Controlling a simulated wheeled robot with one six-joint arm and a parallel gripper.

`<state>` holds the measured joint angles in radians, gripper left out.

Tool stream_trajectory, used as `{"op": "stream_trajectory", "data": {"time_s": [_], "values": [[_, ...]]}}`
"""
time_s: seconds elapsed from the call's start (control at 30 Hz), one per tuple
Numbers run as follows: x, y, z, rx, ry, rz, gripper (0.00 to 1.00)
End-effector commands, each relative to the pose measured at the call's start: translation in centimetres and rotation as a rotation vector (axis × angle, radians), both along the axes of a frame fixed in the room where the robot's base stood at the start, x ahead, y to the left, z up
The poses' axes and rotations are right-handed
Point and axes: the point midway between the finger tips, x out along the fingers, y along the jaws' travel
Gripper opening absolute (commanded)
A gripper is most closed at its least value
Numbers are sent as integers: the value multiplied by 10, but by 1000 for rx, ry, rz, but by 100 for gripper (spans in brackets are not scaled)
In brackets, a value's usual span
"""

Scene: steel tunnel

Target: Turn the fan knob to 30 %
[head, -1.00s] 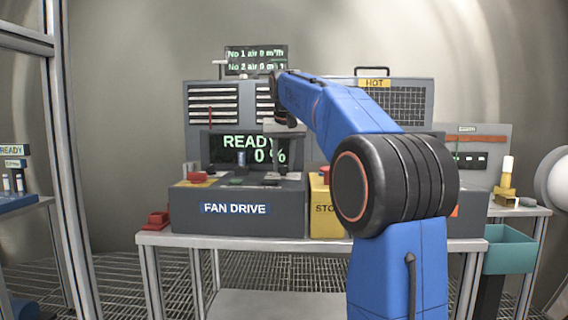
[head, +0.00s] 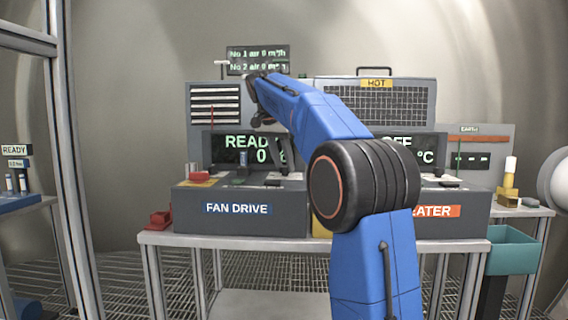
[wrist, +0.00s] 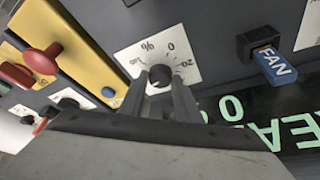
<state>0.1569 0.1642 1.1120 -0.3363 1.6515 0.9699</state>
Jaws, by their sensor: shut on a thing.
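In the wrist view the fan knob (wrist: 161,73) is a small dark knob on a white dial plate (wrist: 135,58) marked %, 0 and 20. My gripper (wrist: 161,80) has a finger on each side of it and is shut on it. The knob's pointer is too small to read. In the head view the knob cannot be made out clearly, and my arm hangs over the grey FAN DRIVE box (head: 238,222). Its display (head: 225,150) reads READY and 0, partly covered by my arm; READY and 0 also show upside down in the wrist view.
A blue FAN tag (wrist: 273,64) sits in a dark holder right of the dial. A yellow panel with a red mushroom button (wrist: 42,60) is to the left. In the head view, the heater box (head: 445,222) stands right of the fan box, partly behind my arm.

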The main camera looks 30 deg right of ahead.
Motion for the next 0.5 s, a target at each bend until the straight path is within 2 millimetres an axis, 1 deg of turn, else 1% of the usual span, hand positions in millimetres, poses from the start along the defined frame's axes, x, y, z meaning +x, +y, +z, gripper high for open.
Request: {"op": "stream_trajectory", "data": {"time_s": [0.2, 0.5], "values": [[0, 0, 1, 0, -2, -32, 8], [0, 0, 0, -1, -1, -35, 8]]}}
